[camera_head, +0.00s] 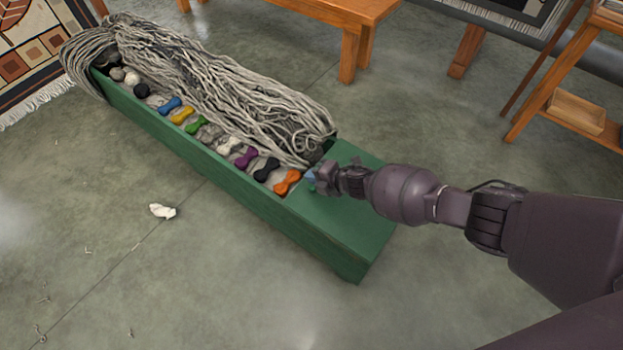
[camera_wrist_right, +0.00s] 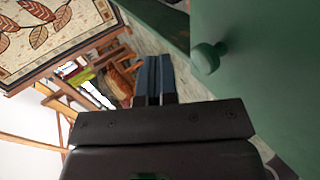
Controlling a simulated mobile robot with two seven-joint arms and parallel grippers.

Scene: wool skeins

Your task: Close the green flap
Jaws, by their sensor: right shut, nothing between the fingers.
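A long green box (camera_head: 190,165) stands on the floor, with grey yarn and small coloured skeins in its open part. A flat green panel (camera_head: 345,225), which looks like the flap, is at its right end. In the right wrist view a green panel (camera_wrist_right: 265,70) with a round green knob (camera_wrist_right: 207,58) fills the right side. I cannot tell how far the flap stands open. My right gripper (camera_head: 311,179) is over the box, by the panel's inner edge. Its blue fingers (camera_wrist_right: 153,62) are together and empty, just left of the knob, apparently apart from it. My left gripper is not in view.
Grey yarn (camera_head: 220,80) hangs over the box's far left end. A wooden bench (camera_head: 340,12) stands behind the box, and a wooden shelf (camera_head: 575,110) at right. A white scrap (camera_head: 162,211) lies on the floor. The floor in front is mostly clear.

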